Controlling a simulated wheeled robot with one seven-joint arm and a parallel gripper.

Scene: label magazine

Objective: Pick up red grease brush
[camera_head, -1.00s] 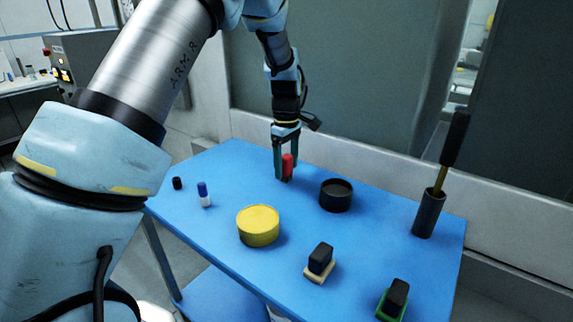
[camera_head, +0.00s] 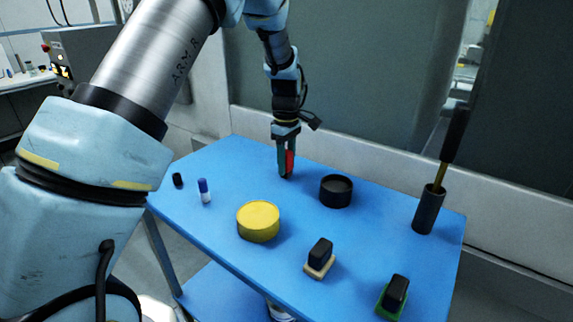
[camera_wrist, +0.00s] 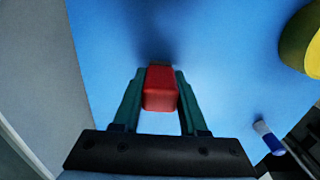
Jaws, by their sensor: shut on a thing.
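The red grease brush (camera_head: 290,162) is upright between the green fingers of my gripper (camera_head: 286,170), near the back of the blue table. In the wrist view the red block-shaped handle (camera_wrist: 160,90) sits between the two fingers (camera_wrist: 158,98), with a finger along each side. My gripper points straight down and is shut on it. A dark part shows at the brush's far end in the wrist view. I cannot tell whether the brush still touches the table.
On the blue table (camera_head: 220,175) stand a yellow round tin (camera_head: 258,222), a black round container (camera_head: 336,191), a blue-and-white tube (camera_head: 204,192), a small black cylinder (camera_head: 178,180), two black-handled brushes (camera_head: 320,254) (camera_head: 396,294) and a dark holder (camera_head: 428,210) with a long-handled tool (camera_head: 452,140).

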